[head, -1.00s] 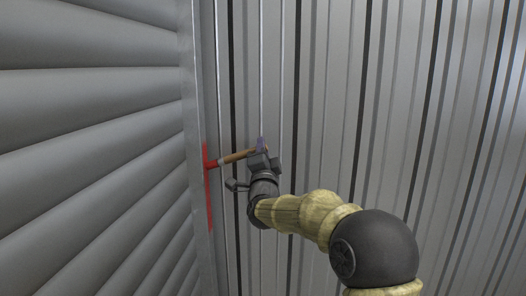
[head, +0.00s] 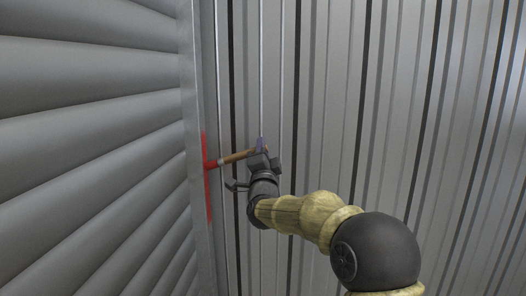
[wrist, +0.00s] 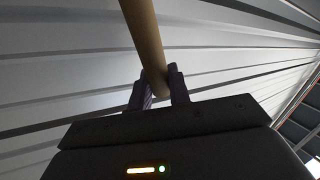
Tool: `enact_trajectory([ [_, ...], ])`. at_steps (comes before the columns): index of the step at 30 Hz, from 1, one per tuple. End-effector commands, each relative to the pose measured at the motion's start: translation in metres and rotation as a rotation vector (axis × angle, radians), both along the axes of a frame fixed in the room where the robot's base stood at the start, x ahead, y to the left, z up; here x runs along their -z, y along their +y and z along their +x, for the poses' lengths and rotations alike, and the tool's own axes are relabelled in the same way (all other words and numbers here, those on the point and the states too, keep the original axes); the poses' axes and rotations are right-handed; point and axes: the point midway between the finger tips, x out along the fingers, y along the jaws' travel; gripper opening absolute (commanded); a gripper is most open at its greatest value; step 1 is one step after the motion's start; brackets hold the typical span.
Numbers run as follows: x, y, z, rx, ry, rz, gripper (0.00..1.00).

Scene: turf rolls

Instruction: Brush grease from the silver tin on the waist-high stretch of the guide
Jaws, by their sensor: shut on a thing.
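My gripper (head: 260,146) is shut on the wooden handle of a brush (head: 236,155). The brush points left, and its red head touches or nearly touches the metal guide (head: 188,70). A red strip of grease (head: 208,205) runs up and down the guide, above and below the brush head. In the wrist view, the pale round handle (wrist: 146,40) sits between the two purple fingers (wrist: 160,88) of my gripper. The brush head is out of the wrist view. The silver tin is in neither view.
A grey slatted roller shutter (head: 90,130) fills the left side, up to the guide. A ribbed metal wall (head: 400,100) stands behind and to the right of my arm. No loose objects show near my gripper.

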Motion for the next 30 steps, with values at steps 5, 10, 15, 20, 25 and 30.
enact_trajectory([
  [5, -0.001, 0.001, 0.000, -0.002, -0.001, 0.000, 0.00],
  [10, -0.007, 0.001, -0.001, -0.001, -0.002, 0.001, 0.00],
  [15, -0.020, 0.000, -0.001, -0.001, -0.002, 0.001, 0.00],
  [20, -0.030, 0.000, -0.001, -0.001, -0.002, 0.001, 0.00],
  [25, -0.032, 0.000, 0.000, 0.000, -0.001, 0.000, 0.00],
  [30, -0.031, 0.000, 0.000, 0.000, -0.001, 0.000, 0.00],
])
